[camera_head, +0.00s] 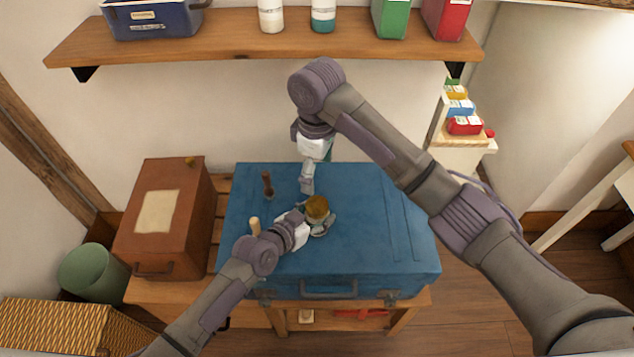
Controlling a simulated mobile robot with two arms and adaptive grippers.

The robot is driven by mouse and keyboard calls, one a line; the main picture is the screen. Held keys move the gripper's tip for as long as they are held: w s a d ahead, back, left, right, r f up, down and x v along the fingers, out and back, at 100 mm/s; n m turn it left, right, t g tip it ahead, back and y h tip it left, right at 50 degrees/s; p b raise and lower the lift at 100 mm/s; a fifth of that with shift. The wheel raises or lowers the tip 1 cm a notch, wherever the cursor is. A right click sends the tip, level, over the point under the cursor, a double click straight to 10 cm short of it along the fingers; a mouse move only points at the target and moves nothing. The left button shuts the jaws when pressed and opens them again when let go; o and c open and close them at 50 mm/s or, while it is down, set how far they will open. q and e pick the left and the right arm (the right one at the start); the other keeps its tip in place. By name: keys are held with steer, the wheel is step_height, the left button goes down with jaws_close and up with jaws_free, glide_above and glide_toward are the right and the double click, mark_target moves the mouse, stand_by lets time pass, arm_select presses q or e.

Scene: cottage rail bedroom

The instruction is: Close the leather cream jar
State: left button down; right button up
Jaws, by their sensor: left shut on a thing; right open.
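The leather cream jar (317,207) is a small round thing with an amber-brown top, on the middle of the blue case (385,225). My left gripper (318,224) reaches in from the lower left and is shut on the jar, around its lower side. My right gripper (307,186) is open just above and behind the jar, pointing down, apart from it. Whether the amber top is a lid or the open mouth with cream is too small to tell. I cannot make out a separate lid.
A dark upright tool (267,184) and a pale wooden handle (255,226) stand on the case's left part. A brown box (165,225) is to the left. A shelf (250,50) with bottles and tins hangs above. The case's right part is clear under my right arm.

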steer(key=shift+r, duration=0.45)
arm_select(q)
steer(key=shift+c, duration=0.9)
jaws_free()
steer(key=shift+a, duration=0.1)
steer(key=v, duration=1.2)
steer(key=shift+f, duration=0.1)
arm_select(e)
steer(key=shift+f, duration=0.1)
